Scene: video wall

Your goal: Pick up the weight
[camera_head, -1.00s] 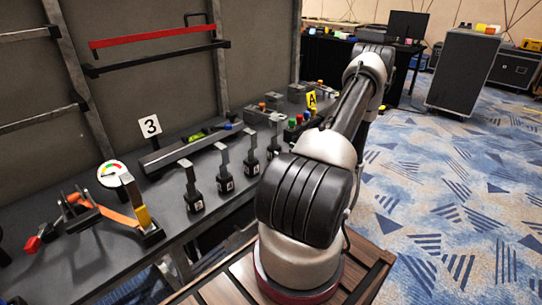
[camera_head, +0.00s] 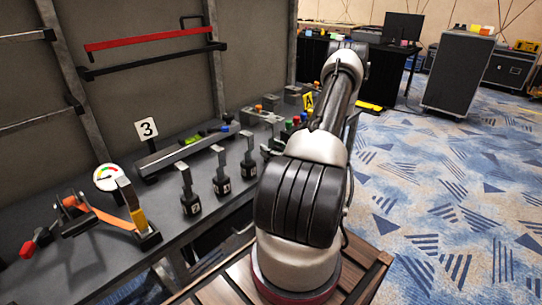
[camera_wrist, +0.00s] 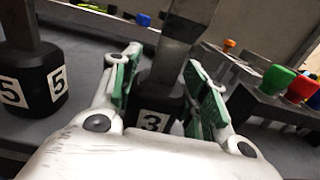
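In the wrist view, a weight with a dark base labelled 3 (camera_wrist: 152,121) and a flat grey metal handle (camera_wrist: 180,35) stands between the two green-padded fingers of my gripper (camera_wrist: 163,88). The fingers are apart, one on each side of it, and small gaps seem to show beside the base. A second weight labelled 5 (camera_wrist: 40,84) stands on the grey bench to the left. In the head view, several similar weights (camera_head: 221,172) stand in a row on the bench.
A round gauge (camera_head: 107,177) and an orange lever device (camera_head: 100,215) are at left. Coloured buttons (camera_wrist: 277,79) are close to the right finger. Open carpet lies at right.

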